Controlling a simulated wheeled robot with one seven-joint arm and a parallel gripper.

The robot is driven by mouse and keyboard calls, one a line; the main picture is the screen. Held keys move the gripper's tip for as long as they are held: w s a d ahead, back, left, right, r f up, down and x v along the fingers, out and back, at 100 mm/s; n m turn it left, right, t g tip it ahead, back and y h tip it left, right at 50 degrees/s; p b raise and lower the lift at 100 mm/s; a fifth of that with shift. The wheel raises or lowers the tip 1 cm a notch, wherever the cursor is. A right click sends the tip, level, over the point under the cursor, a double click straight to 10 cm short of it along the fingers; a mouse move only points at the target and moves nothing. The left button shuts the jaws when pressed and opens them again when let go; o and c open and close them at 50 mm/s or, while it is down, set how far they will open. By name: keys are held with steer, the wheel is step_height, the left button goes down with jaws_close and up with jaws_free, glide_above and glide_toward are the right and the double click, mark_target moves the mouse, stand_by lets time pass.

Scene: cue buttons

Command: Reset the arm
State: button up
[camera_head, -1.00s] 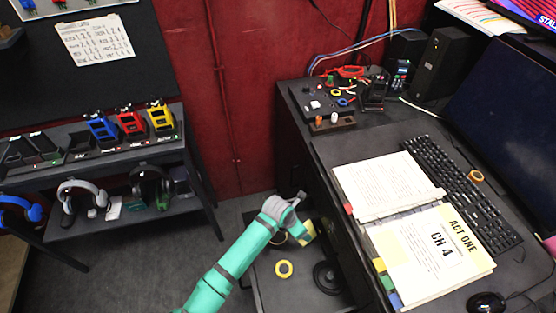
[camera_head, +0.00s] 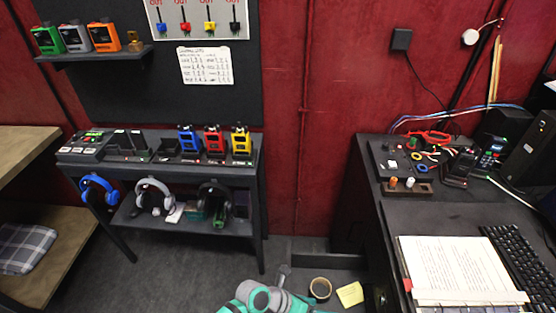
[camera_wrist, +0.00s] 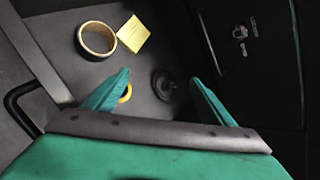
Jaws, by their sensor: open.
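My gripper (camera_wrist: 160,98) shows in the wrist view with its two teal fingers spread apart and nothing between them in its grasp. It hangs over a dark surface that looks like an open drawer (camera_wrist: 62,30). In the head view part of my arm shows at the bottom centre; the fingertips are not clear there. A tape roll (camera_head: 320,289) and a yellow note (camera_head: 350,294) lie beside my arm. In the wrist view the tape roll (camera_wrist: 96,40) and the yellow note (camera_wrist: 133,34) are beyond the fingers. A yellow ring (camera_wrist: 126,93) is partly hidden behind the left finger.
A dark round object (camera_wrist: 163,84) lies beyond the fingers. The desk (camera_head: 390,218) at right holds an open binder (camera_head: 455,265) and a keyboard (camera_head: 515,255). At left a shelf unit (camera_head: 263,165) carries blue, red and yellow radios, with headsets below. Floor between is clear.

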steer(key=s+a+r+m+t+y, duration=0.3)
steer(key=s+a+r+m+t, duration=0.1)
steer(key=s+m, duration=0.3)
steer(key=s+a+r+m+t+y, duration=0.3)
steer(key=s+m, duration=0.5)
steer(key=m, duration=0.4)
steer(key=s+a+r+m+t+y, duration=0.3)
steer(key=s+a+r+m+t, duration=0.2)
steer(key=m, duration=0.5)
step_height(320, 180, up, 3)
steer(key=s+t, duration=0.2)
steer(key=shift+s+a+y, duration=0.3)
steer(key=shift+y, duration=0.1)
